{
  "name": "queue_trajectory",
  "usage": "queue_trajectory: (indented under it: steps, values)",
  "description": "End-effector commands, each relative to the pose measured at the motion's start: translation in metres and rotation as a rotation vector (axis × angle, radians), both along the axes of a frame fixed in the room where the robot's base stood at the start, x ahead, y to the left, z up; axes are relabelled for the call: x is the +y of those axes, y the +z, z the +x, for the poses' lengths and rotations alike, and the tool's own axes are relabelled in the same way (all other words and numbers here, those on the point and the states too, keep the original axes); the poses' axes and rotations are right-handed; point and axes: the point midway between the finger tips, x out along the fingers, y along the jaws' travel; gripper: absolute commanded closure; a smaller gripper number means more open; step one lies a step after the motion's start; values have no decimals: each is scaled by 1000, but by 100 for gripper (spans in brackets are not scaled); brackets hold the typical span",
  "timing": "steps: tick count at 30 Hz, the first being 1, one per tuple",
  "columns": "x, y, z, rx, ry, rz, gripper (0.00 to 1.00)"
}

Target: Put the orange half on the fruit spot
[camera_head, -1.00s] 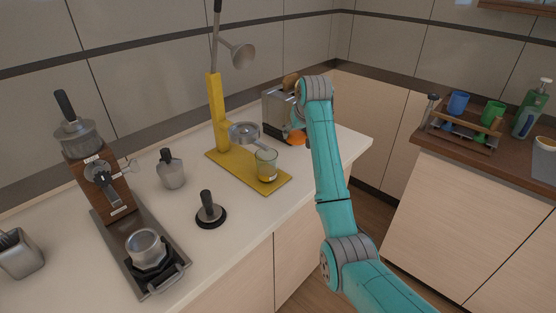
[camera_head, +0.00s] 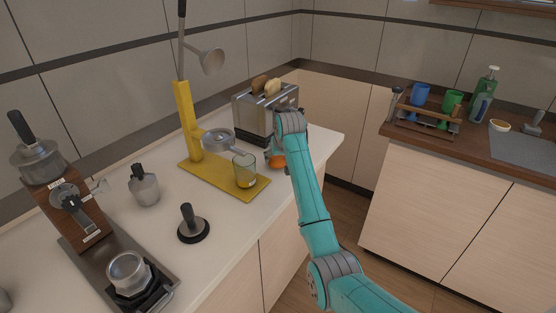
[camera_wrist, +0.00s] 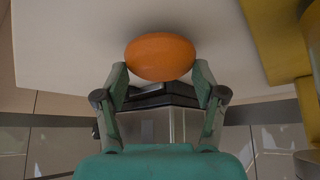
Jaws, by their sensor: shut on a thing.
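The orange half (camera_head: 277,162) shows in the head view in front of the toaster, just right of the yellow juicer's base. In the wrist view the orange half (camera_wrist: 160,55) shows its rounded skin between the fingertips. My gripper (camera_wrist: 160,75) is shut on it, one finger on each side. In the head view my arm hides most of the gripper. I cannot tell whether the orange half is clear of the white counter (camera_head: 225,231). The yellow lever juicer (camera_head: 187,120) has a metal strainer bowl (camera_head: 218,140). I cannot make out a marked fruit spot.
A glass (camera_head: 245,171) stands on the juicer's base. A toaster (camera_head: 262,115) with bread stands behind the orange half. A tamper (camera_head: 193,225), a jug (camera_head: 144,187) and a coffee machine (camera_head: 67,205) stand to the left. The counter's right end is bare.

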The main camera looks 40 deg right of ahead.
Motion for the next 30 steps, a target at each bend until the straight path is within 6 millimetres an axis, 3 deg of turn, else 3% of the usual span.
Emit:
queue_trajectory:
  steps: [3,14,15,17,30]
  values:
    - [0,-12,0,1,0,0,73]
    - [0,-15,0,-1,0,0,73]
    - [0,-14,0,-1,0,0,20]
    - [0,-14,0,0,0,0,5]
    - [1,-9,-1,0,0,0,5]
